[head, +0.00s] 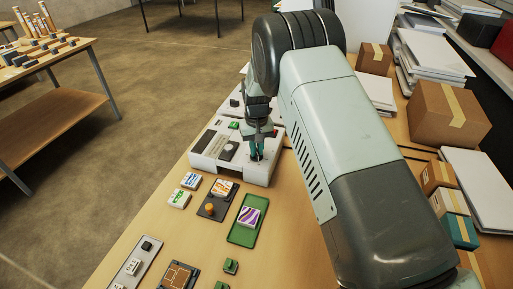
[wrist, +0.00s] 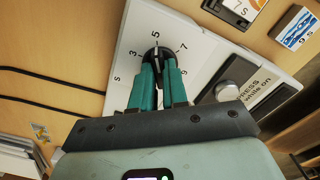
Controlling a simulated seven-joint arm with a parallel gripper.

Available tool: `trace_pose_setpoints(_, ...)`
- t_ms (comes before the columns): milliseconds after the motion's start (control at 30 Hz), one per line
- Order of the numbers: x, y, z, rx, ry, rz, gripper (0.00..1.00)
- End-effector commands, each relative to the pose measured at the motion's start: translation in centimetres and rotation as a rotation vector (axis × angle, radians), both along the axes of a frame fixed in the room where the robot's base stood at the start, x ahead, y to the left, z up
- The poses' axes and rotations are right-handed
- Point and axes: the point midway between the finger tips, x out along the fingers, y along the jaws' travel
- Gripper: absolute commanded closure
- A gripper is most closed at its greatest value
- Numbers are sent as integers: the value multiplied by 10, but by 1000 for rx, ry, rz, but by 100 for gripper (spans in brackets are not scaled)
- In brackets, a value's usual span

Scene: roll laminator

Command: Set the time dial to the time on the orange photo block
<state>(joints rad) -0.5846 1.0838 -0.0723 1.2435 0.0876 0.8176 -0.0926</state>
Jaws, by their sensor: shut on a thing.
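The time dial (wrist: 157,53) is a black round knob on the white laminator panel, with 3, 5, 7 and 9 printed around it. A pale mark on it points up, close to the 5. My gripper (wrist: 160,75) is shut on the dial from above; in the head view (head: 257,152) its fingers hide most of it. The orange photo block (head: 223,187) lies on a dark plate in front of the machine.
Blue (head: 191,180), green (head: 179,198) and purple (head: 250,216) blocks lie on the table, the purple on a green tray (head: 236,235). Cardboard boxes (head: 447,115) stand at right.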

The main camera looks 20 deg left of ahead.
Motion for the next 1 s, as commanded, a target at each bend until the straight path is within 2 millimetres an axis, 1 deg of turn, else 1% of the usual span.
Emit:
trace_pose_setpoints(700,0,0,0,-1,-1,-678,100)
trace_pose_setpoints(1000,0,0,0,-1,-1,-918,100)
